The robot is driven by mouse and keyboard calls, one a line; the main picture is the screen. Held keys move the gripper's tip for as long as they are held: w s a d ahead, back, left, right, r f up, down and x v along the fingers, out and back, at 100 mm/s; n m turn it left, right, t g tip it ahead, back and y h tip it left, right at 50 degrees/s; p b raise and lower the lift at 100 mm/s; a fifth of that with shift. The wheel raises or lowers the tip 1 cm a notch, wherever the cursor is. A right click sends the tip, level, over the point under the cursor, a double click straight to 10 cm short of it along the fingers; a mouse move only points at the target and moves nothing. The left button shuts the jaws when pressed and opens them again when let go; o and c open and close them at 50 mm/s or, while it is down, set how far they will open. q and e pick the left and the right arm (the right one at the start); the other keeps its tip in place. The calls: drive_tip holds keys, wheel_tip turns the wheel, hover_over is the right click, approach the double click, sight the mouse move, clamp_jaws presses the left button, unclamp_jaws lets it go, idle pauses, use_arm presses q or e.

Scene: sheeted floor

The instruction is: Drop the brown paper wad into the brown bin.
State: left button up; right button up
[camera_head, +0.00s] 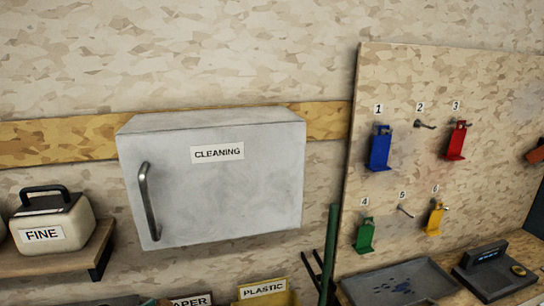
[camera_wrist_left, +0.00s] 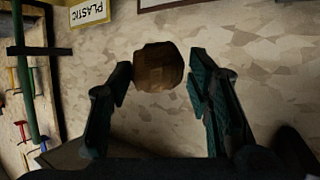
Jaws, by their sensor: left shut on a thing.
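The brown paper wad (camera_wrist_left: 158,67) is a rounded, faceted lump in the left wrist view. My left gripper (camera_wrist_left: 160,78) has one dark green finger on each side of it and is shut on the wad. Neither gripper shows in the head view, and my right gripper is in neither view. I cannot make out a brown bin.
A grey cleaning cabinet (camera_head: 222,190) hangs on the wall. A cream box marked fine (camera_head: 50,226) sits on a shelf at left. At right are a pegboard (camera_head: 400,145) with coloured tags, a grey tray (camera_head: 398,284) and a dark scale (camera_head: 490,268). A green pole (camera_head: 329,255) stands between.

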use_arm(q)
drive_tip(key=d+f, duration=0.1)
drive_tip(key=w+f, duration=0.1)
drive_tip(key=f, duration=0.1)
drive_tip(key=shift+d, duration=0.35)
wheel_tip(320, 180, down, 6)
drive_tip(key=b, duration=0.5)
drive_tip(key=o, duration=1.2)
drive_tip(key=shift+s+r, duration=0.15)
